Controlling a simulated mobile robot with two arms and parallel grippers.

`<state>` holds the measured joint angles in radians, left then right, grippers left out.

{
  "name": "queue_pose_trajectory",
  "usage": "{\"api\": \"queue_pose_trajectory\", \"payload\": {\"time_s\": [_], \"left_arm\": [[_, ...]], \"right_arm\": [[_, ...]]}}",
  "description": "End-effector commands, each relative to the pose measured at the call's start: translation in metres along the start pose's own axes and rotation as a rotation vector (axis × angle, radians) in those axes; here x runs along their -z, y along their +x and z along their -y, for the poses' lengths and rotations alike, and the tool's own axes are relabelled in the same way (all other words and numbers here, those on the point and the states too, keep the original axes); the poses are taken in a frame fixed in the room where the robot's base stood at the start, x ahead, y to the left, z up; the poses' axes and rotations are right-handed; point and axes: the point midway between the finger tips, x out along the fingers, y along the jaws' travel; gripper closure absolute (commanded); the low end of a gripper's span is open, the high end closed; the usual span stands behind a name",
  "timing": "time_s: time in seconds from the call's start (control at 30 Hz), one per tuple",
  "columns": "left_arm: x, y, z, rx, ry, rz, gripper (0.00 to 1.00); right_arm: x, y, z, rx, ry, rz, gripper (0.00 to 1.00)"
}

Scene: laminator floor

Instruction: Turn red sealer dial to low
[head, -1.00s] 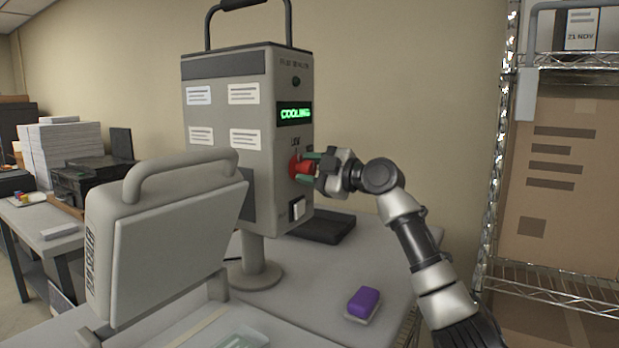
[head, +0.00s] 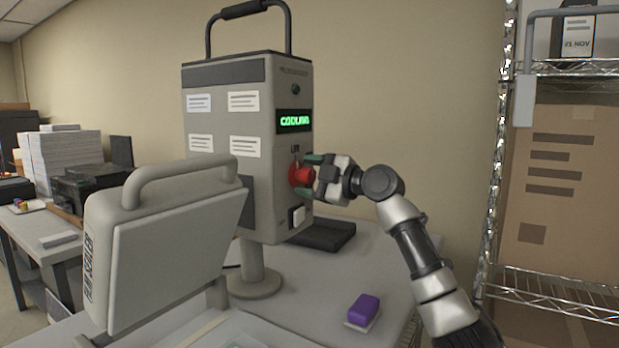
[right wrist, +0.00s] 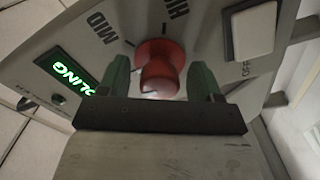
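The red dial (head: 301,175) is on the narrow front face of the grey sealer control box (head: 249,150), below a green lit screen (head: 295,121) reading COOLING. My right gripper (head: 310,176) is at the dial with its green fingertips spread apart. In the right wrist view, the dial's red knob (right wrist: 158,76) lies between the two green fingers (right wrist: 160,82), with a gap on each side. MID and HI marks show around the dial there; I cannot read which mark it points to. My left gripper is out of view.
A white switch (head: 297,216) sits below the dial. The film sealer's raised lid (head: 165,250) stands at front left. A purple block (head: 363,309) lies on the table (head: 330,285). A wire shelf (head: 560,285) with a cardboard box stands at right.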

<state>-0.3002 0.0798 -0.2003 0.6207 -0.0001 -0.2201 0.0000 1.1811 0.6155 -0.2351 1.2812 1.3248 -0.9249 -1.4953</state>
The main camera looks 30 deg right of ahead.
Motion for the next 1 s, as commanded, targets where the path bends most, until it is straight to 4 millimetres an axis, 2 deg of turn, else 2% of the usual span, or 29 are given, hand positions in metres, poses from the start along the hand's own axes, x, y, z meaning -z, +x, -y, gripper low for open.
{"api": "queue_pose_trajectory", "payload": {"time_s": [0.27,0.37,0.7,0.83,1.0], "left_arm": [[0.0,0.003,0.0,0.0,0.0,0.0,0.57],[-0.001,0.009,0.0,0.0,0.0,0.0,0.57],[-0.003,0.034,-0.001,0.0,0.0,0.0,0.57],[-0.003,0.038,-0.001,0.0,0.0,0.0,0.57],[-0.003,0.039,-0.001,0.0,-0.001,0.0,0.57]], "right_arm": [[-0.001,-0.005,0.0,-0.002,0.0,0.001,0.35],[-0.002,-0.017,0.002,-0.002,-0.001,0.001,0.35],[-0.002,-0.084,0.003,-0.001,-0.003,0.002,0.35],[-0.001,-0.1,0.002,-0.001,-0.001,0.001,0.35],[0.0,-0.108,0.001,0.0,0.0,0.0,0.35]]}}
